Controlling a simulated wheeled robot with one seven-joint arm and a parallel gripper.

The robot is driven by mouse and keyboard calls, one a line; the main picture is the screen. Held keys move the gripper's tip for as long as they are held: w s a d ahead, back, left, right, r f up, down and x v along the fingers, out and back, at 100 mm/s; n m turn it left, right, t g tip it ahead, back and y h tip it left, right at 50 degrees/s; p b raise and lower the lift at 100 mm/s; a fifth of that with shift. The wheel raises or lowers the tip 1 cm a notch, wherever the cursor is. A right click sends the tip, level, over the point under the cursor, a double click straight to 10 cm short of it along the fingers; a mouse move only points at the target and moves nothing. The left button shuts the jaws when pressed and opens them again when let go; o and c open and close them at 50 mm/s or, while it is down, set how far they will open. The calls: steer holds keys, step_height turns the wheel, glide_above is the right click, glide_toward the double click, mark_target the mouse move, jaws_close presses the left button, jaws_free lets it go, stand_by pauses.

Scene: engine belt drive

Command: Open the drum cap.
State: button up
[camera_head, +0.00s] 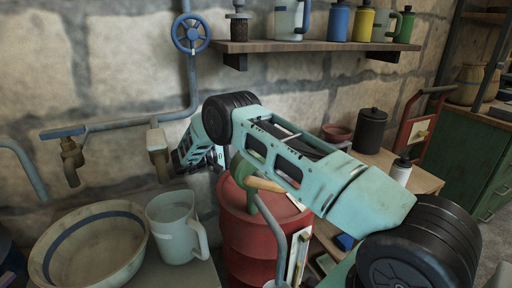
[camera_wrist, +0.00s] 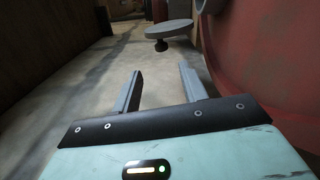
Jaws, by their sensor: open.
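The red drum (camera_head: 250,240) stands beneath my arm in the head view, its top partly covered by the arm. Its curved side (camera_wrist: 280,70) fills the right of the wrist view. I cannot make out a drum cap for certain. A grey round disc with a short stub under it (camera_wrist: 168,30) shows ahead in the wrist view, left of the drum; I cannot tell if it is the cap. My gripper (camera_wrist: 159,70) is open and empty, its two fingers apart, with the disc beyond them. In the head view it is left of the drum, partly hidden.
A white jug (camera_head: 176,226) and a large bowl (camera_head: 92,245) stand left of the drum. A wall tap (camera_head: 71,160) and pipes are behind them. A green object with a tan handle (camera_head: 264,185) shows above the drum. A black canister (camera_head: 370,130) stands right.

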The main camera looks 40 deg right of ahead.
steer(key=v, duration=0.5)
steer(key=shift+a, duration=0.15)
